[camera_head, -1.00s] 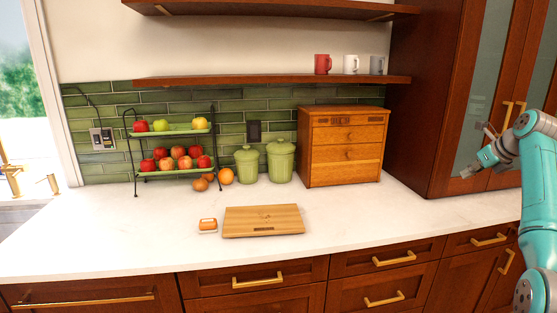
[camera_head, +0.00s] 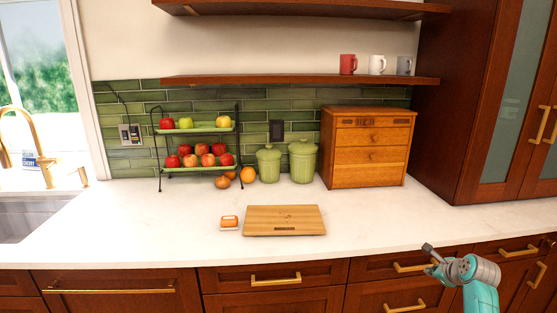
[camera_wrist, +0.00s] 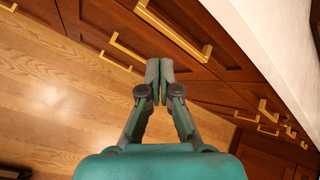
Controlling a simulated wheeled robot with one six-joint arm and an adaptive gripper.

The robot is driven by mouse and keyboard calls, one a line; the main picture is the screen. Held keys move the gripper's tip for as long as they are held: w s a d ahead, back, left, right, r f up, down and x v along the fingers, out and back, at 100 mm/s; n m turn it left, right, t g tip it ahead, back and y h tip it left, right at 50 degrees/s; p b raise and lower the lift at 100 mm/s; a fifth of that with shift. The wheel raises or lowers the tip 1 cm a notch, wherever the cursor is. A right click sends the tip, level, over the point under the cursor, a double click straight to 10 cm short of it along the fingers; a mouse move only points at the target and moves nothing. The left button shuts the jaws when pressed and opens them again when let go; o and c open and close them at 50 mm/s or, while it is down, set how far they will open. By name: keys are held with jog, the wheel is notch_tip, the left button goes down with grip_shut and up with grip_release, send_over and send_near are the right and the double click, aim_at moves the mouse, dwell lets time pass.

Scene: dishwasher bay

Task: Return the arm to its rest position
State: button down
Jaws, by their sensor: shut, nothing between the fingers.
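My arm (camera_head: 480,292) shows at the lower right of the head view, teal with grey joints, in front of the counter's drawer fronts. In the wrist view my gripper (camera_wrist: 159,72) is shut, its two grey-green fingers together at the tips with nothing held between them. Behind the fingers are brown drawer fronts (camera_wrist: 190,75) with gold handles and the wooden floor (camera_wrist: 60,90). In the head view the fingers are small and hard to make out.
The white counter (camera_head: 130,220) holds a cutting board (camera_head: 284,221), a small orange-topped item (camera_head: 229,222), a fruit rack (camera_head: 198,128), green canisters (camera_head: 303,162) and a wooden drawer box (camera_head: 368,148). Mugs (camera_head: 377,65) stand on a shelf. A sink (camera_head: 30,215) is at the left. The counter's right front is clear.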

jog(key=s+a+f+n, duration=0.3)
jog(key=s+a+f, duration=0.25)
jog(key=f, duration=0.25)
jog(key=s+a+f+n, duration=0.3)
jog(key=s+a+f, duration=0.2)
jog(key=a+f, duration=0.25)
jog(key=s+a+f+n+t, duration=0.1)
jog(key=s+a+f+n, duration=0.1)
jog(key=s+a, duration=0.3)
jog(key=s+a+f+n+h, duration=0.1)
jog(key=s+a+f+n, duration=0.15)
jog(key=s, duration=0.45)
jog(key=s+a+f+n+t, duration=0.1)
jog(key=s+a+f+n, duration=0.1)
jog(key=s+a, duration=0.35)
jog(key=s+a+r+n+t, duration=0.1)
jog(key=s+a+r+n, duration=0.1)
jog(key=s, duration=0.5)
jog(key=s+a+r+n, duration=0.2)
jog(key=s+n, duration=0.1)
jog(key=s, duration=0.4)
jog(key=s+a+r+n+t, duration=0.1)
jog(key=s+a+r+n, duration=0.1)
jog(key=s, duration=0.4)
jog(key=s+a+r+n+t+y, duration=0.1)
jog(key=s+a+r+n, duration=0.2)
jog(key=s+r+n, duration=0.5)
jog(key=s+r, duration=0.7)
jog(key=shift+r+y, duration=0.4)
